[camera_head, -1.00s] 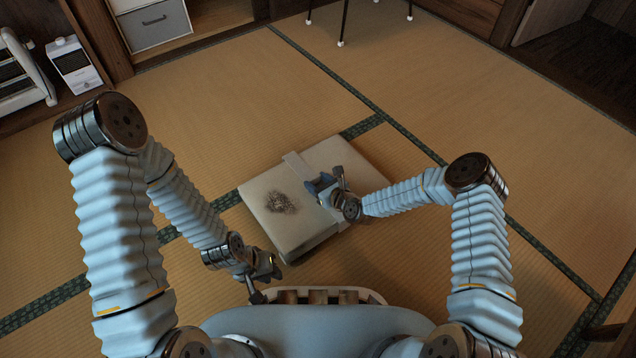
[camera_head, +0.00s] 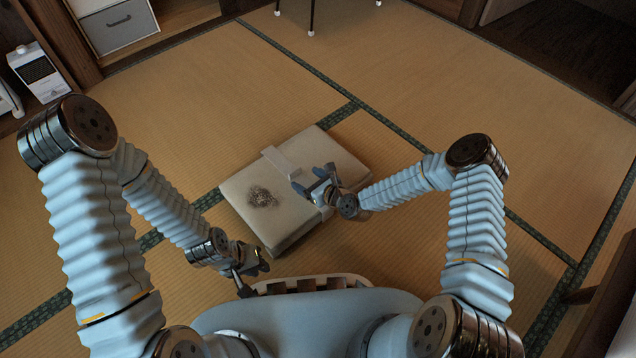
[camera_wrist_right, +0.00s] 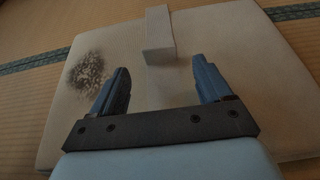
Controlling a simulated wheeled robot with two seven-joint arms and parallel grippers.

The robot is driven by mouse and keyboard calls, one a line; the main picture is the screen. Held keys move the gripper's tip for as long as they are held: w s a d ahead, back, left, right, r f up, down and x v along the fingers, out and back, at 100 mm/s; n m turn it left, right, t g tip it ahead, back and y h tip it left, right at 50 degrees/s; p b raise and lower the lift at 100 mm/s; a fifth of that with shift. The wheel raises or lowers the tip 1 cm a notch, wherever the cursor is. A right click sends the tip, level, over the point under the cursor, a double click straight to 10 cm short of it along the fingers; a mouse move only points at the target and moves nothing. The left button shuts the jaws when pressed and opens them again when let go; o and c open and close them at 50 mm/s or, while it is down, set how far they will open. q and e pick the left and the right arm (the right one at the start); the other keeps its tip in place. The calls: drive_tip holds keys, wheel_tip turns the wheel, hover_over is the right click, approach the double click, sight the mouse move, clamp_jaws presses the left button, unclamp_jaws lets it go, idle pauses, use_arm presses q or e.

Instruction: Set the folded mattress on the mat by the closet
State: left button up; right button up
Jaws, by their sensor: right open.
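The folded mattress (camera_head: 320,155) lies flat on the tatami in front of me, pale and thick, with a dark speckled stain and a pale band across its top. It fills much of the right wrist view (camera_wrist_right: 235,50), where the band (camera_wrist_right: 158,30) shows a raised block-like end. My right gripper (camera_head: 309,184) is open over the mattress; in the wrist view its fingers (camera_wrist_right: 160,72) stand apart, with the band's end ahead between them. I cannot tell a separate mat from the tatami.
Thin dark legs with white feet (camera_head: 311,33) stand at the back. The tatami (camera_head: 460,120) right of and behind the mattress is clear.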

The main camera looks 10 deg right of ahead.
drive_tip(key=p+v, duration=0.1)
drive_tip(key=v, duration=0.5)
drive_tip(key=shift+s+n, duration=0.3)
drive_tip(key=s+d+n+g+h, duration=0.2)
drive_tip(key=s+n+g, duration=0.3)
drive_tip(key=s+n, duration=0.5)
drive_tip(key=s+d+n+g+h, duration=0.2)
drive_tip(key=s+d+n+g, duration=0.2)
drive_tip(key=s+n, duration=0.7)
drive_tip(key=n+g, duration=0.1)
drive_tip(key=n, duration=0.4)
drive_tip(key=shift+f, duration=0.3)
